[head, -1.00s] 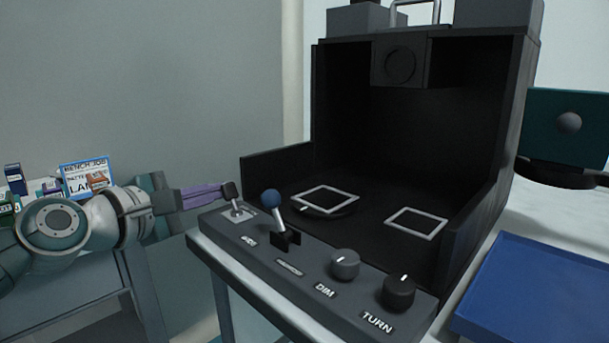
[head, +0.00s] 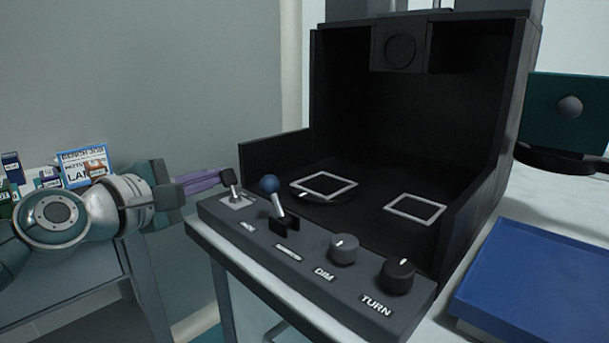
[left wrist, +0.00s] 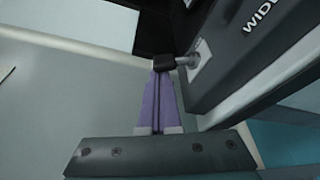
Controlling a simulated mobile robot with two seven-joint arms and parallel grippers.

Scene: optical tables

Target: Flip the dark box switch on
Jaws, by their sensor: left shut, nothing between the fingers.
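The dark box (head: 335,110) is an open-fronted black housing with a sloped control panel (head: 310,262) along its front. At the panel's left end a small toggle switch (head: 232,184) with a dark cap stands on a pale plate, leaning left. My left gripper (head: 226,174), with purple fingers, is shut and empty, its tips right at the switch cap. In the left wrist view the fingertips (left wrist: 162,78) meet or nearly touch the black cap (left wrist: 166,62) on its metal stem; contact cannot be told for sure. My right gripper is not in view.
Right of the switch stand a blue-ball lever (head: 270,184), a DIM knob (head: 343,248) and a TURN knob (head: 397,276). A blue tray (head: 540,285) lies at the right. Small boxes and a sign (head: 84,163) stand on a bench at left.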

